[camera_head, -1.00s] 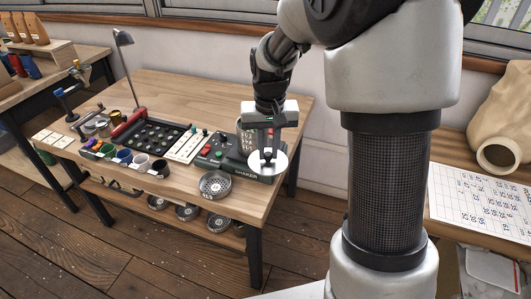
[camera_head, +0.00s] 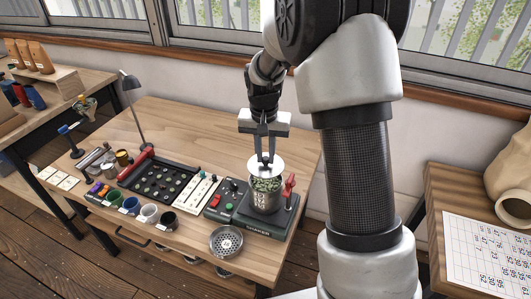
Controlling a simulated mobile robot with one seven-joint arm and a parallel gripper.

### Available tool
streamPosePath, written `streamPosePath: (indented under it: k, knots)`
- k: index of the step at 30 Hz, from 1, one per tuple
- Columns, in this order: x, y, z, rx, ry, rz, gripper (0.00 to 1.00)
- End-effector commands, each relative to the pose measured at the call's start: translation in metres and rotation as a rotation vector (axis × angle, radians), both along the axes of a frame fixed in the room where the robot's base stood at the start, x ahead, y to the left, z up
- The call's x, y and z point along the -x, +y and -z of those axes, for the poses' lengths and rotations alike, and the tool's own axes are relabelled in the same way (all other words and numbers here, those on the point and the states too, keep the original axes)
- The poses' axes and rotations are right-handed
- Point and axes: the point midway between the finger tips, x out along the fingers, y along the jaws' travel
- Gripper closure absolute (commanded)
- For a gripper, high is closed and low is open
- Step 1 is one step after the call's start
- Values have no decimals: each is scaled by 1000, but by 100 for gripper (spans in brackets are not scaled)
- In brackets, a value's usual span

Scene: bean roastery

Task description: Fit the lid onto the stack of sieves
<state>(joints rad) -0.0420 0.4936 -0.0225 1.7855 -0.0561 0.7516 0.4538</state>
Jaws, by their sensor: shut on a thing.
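The lid (camera_head: 252,167) is a pale, shiny round disc with a dark knob in its middle. My gripper (camera_head: 265,157) is shut on the knob, pointing down, and holds the lid roughly level. The stack of sieves (camera_head: 264,200) is a metal cylinder standing upright on the dark shaker (camera_head: 262,227). Green beans show in its top below the lid's near edge, so the lid seems to hover just above the stack. The lid hides the far part of the stack's top rim.
A red-handled lever (camera_head: 289,185) stands close to the right of the stack. A loose perforated sieve (camera_head: 226,241) lies at the table's front edge. Left are a control box (camera_head: 220,200), a bean tray (camera_head: 162,178) and several cups. The table (camera_head: 205,130) behind is clear.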

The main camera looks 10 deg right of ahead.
Motion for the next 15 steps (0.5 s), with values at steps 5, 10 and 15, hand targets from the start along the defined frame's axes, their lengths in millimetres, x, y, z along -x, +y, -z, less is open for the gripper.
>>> streamPosePath:
  k: [5,10,15]
  knots:
    - [0,0,20,1,1,0,100]
    - [0,0,38,0,1,0,100]
    - [0,0,49,0,0,0,100]
